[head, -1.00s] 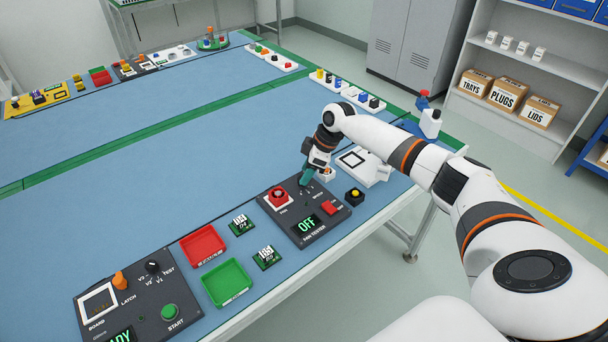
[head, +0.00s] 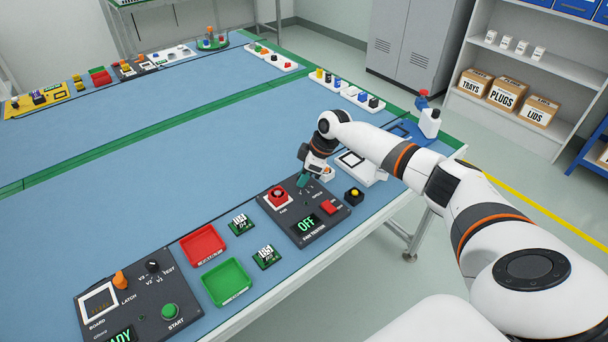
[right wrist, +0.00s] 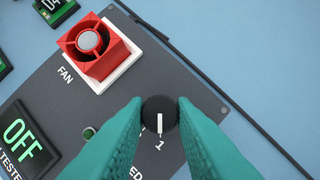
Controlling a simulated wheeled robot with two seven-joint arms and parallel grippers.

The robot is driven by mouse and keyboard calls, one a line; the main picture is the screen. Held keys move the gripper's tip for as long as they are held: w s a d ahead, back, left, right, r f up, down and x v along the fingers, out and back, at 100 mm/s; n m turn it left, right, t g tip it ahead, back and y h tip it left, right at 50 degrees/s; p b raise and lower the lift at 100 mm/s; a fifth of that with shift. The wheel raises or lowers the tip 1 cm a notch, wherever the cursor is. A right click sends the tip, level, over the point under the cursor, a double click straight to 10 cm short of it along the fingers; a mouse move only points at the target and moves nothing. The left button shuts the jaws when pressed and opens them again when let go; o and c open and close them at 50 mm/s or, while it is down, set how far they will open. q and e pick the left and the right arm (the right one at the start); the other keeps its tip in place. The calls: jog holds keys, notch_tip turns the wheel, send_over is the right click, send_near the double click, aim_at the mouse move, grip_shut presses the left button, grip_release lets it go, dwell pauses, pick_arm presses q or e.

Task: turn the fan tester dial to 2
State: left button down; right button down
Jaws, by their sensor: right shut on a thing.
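The fan tester (head: 297,228) is a dark panel near the table's front edge. It bears a red fan (head: 279,195) on a white square, a red switch and a display (head: 306,224) reading OFF. Its dial (right wrist: 160,113) is a round black knob with a white pointer line. In the right wrist view the line points down, about at the mark 1 (right wrist: 162,146). The teal fingers of my right gripper (head: 303,181) are shut on the dial from both sides and hide the other marks beside it. In the head view the gripper covers the dial. My left gripper is out of view.
A black box with a yellow button (head: 354,196) stands right of the tester. Green boards (head: 266,257), a red tray (head: 203,245) and a green tray (head: 227,283) lie to the left.

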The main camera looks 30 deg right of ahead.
jog(key=shift+r+m+p, duration=0.2)
jog(key=shift+m+p, duration=0.1)
jog(key=shift+p, duration=0.25)
jog(key=m+h+p, duration=0.1)
jog(key=m+p, duration=0.1)
jog(key=p, duration=0.1)
jog(key=m+t+p, duration=0.1)
jog(key=m+p, duration=0.2)
jog(key=p, duration=0.1)
jog(key=shift+s+a+r+t+h, duration=0.1)
jog(key=shift+a+t+h, duration=0.1)
jog(key=shift+t+h, duration=0.15)
jog(key=shift+f+m+h+p, duration=0.2)
jog(key=shift+m+h+p, duration=0.45)
jog(key=shift+m+p, duration=1)
jog(key=c, duration=1.2)
grip_release()
jog(key=shift+f, duration=0.1)
jog(key=v, duration=1.2)
